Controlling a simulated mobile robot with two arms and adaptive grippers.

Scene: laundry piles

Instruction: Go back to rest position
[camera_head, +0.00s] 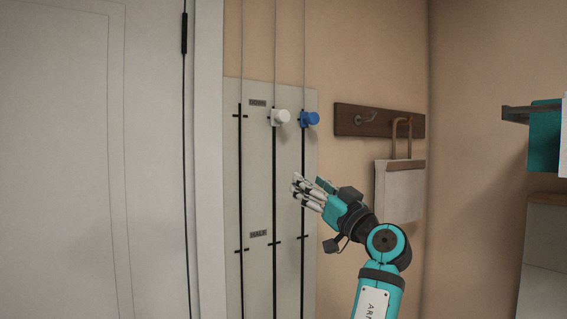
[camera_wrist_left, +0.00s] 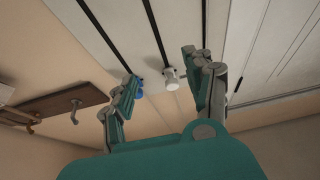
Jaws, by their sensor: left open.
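My left gripper (camera_head: 309,188) is open and empty in the head view, in front of the wall panel (camera_head: 258,190) and below its knobs. Its two fingers are spread apart in the left wrist view (camera_wrist_left: 162,72). A white knob (camera_head: 281,117) and a blue knob (camera_head: 311,118) sit near the top of two slots in the panel. In the left wrist view the white knob (camera_wrist_left: 171,78) shows between the fingers, beyond them. The blue knob (camera_wrist_left: 138,84) is partly hidden by the left-hand finger. My right gripper is not in view.
A dark wooden hook rail (camera_head: 378,121) is on the wall right of the panel, with a pale bag (camera_head: 399,190) hanging from it. A door (camera_head: 90,170) fills the left. A teal cloth (camera_head: 545,138) hangs at the far right above a pale cabinet (camera_head: 545,250).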

